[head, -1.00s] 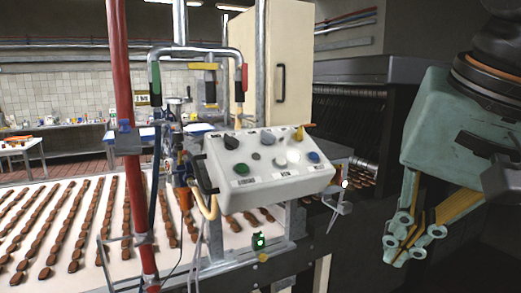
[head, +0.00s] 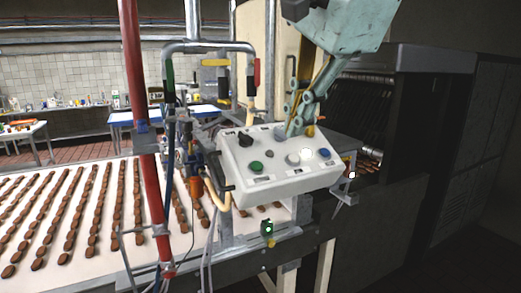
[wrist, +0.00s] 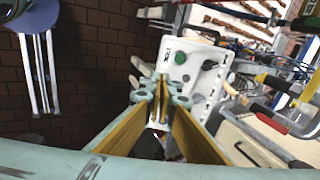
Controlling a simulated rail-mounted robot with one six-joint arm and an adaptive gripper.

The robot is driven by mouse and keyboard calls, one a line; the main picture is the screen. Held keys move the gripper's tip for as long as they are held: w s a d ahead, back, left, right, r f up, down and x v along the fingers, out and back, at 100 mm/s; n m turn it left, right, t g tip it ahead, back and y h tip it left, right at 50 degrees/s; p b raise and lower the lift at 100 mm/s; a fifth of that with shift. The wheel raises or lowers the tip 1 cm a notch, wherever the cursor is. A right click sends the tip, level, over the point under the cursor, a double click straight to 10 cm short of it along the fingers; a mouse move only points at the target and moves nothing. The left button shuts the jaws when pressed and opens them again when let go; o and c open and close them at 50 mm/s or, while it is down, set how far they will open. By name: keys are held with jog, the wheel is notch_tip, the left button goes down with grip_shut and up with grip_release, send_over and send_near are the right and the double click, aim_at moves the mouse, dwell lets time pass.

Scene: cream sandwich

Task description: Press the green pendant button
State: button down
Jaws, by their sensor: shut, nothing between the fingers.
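The white pendant box (head: 290,185) hangs in the middle of the head view, its sloped face carrying several knobs and buttons. The green button (head: 255,167) is at the lower left of that face. My gripper (head: 289,131) is shut and empty, pointing down at the back edge of the box, to the right of and behind the green button. I cannot tell whether the tips touch the box. In the wrist view the green button (wrist: 180,57) shows just beyond my closed fingertips (wrist: 159,80), uncovered.
A black knob (head: 245,140), a blue button (head: 324,153) and a lit white button (head: 307,154) share the panel. A red post (head: 141,130) and hanging cables stand to the left. Behind is a conveyor (head: 100,265) with rows of brown pieces. A small green-lit box (head: 267,228) sits below.

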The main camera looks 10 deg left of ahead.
aim_at(257, 165)
jog(key=shift+m, duration=0.5)
jog(key=a+r, duration=0.1)
jog(key=a, duration=0.1)
jog(key=w+a+r, duration=0.1)
jog(key=a, duration=0.1)
jog(key=shift+w+a+r+p, duration=0.1)
jog(key=shift+r+p, duration=0.25)
jog(key=shift+f, duration=0.2)
jog(key=shift+x, duration=6.85)
jog(key=shift+a, duration=0.15)
